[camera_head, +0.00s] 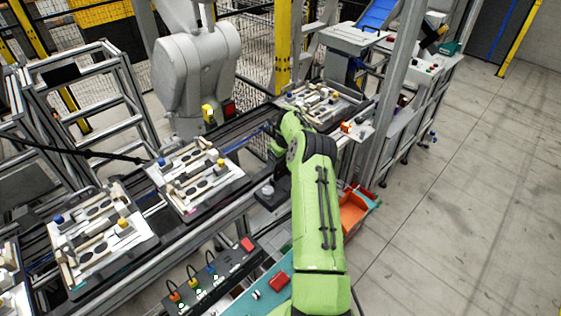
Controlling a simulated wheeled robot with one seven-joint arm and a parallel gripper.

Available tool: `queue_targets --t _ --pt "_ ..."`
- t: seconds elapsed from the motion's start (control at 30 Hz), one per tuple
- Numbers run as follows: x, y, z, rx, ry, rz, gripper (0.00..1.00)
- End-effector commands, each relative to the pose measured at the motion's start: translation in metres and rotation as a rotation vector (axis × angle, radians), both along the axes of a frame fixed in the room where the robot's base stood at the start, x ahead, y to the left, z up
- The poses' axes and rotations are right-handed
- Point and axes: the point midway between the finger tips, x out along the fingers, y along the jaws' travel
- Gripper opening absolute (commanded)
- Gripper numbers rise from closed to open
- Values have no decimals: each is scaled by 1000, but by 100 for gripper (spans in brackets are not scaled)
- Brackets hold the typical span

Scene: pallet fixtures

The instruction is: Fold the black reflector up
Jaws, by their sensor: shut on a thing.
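My green arm reaches up from the bottom over the conveyor. My gripper (273,138) is at its far end, small and partly covered by the wrist, beside the conveyor rail. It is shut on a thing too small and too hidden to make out. I cannot pick out the black reflector for sure. A pallet fixture (236,176) with pale blocks and dark round discs sits on the conveyor left of my arm. Another pallet fixture (350,108) sits beyond my gripper, farther up the line.
A pallet (148,238) stands lower left on the conveyor. A grey machine (195,75) rises behind the line. A yellow post (283,50) and a grey post (394,95) stand nearby. An orange bin (352,218) lies right of my arm. The floor (460,200) at right is clear.

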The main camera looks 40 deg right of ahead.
Motion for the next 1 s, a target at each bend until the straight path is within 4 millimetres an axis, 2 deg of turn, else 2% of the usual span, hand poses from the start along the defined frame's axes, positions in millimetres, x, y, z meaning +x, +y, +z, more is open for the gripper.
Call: queue_targets --t 0.27,0.3,0.4,0.67,0.77,0.87,1.0 --pt "3 3 -1 2 -6 9 20" --pt "3 3 -1 2 -5 9 79" --pt "2 3 -1 2 -4 7 94" --pt "1 1 -1 1 -1 3 96" --pt "-1 1 6 0 -2 3 96" --pt "-5 0 25 0 -4 3 96" --pt "-15 0 63 -2 -5 4 96"
